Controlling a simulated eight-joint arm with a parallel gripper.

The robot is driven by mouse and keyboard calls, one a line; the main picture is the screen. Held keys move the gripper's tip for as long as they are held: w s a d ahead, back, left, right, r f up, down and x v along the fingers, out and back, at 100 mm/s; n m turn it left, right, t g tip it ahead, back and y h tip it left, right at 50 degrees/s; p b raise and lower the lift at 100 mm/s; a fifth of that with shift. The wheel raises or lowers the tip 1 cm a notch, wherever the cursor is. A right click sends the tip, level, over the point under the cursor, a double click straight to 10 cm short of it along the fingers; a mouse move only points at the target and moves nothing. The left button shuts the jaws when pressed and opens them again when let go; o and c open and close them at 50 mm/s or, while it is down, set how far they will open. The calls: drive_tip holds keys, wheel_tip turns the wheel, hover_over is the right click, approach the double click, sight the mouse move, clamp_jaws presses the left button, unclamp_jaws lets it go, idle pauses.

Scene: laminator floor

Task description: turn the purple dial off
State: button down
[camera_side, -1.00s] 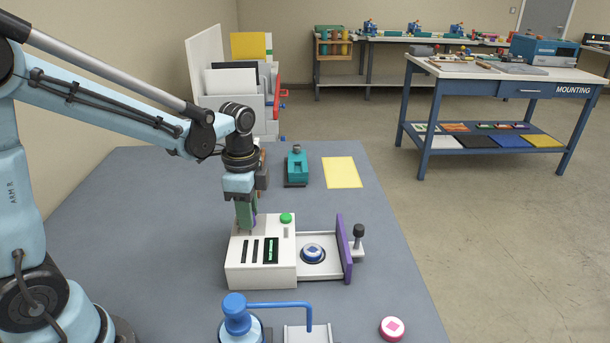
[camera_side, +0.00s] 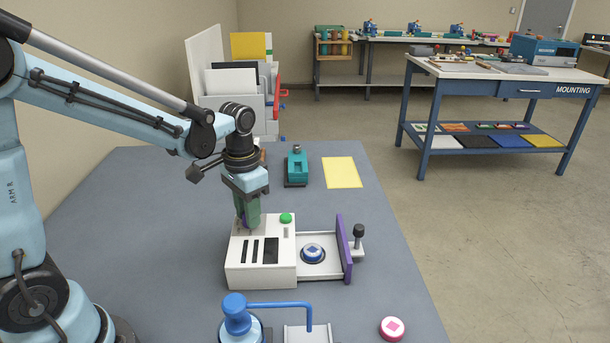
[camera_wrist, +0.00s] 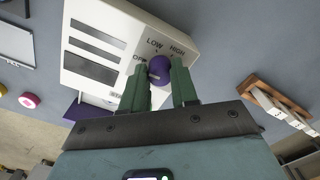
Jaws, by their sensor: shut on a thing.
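The purple dial (camera_wrist: 160,68) sits on the white laminator (camera_wrist: 110,35), below printed OFF, LOW and HIGH marks in the wrist view. My gripper (camera_wrist: 159,66) is shut on the dial, one green finger on each side. Which mark the dial points to is hard to tell. In the side view my gripper (camera_side: 247,228) reaches down to the back left of the laminator (camera_side: 258,278), and its fingers mostly hide the dial. The laminator's display (camera_side: 271,251) is dark.
A green button (camera_side: 286,218) is close to the right of my gripper. A teal device (camera_side: 296,167) and yellow sheet (camera_side: 342,172) lie behind. A blue-handled device (camera_side: 236,314) stands in front.

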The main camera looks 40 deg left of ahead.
drive_tip(key=shift+n, duration=0.5)
idle(0.3)
drive_tip(key=c, duration=0.9)
unclamp_jaws()
drive_tip(key=shift+o, duration=0.2)
drive_tip(key=shift+r, duration=0.1)
wheel_tip(320, 180, up, 12)
drive_tip(key=shift+s, duration=0.1)
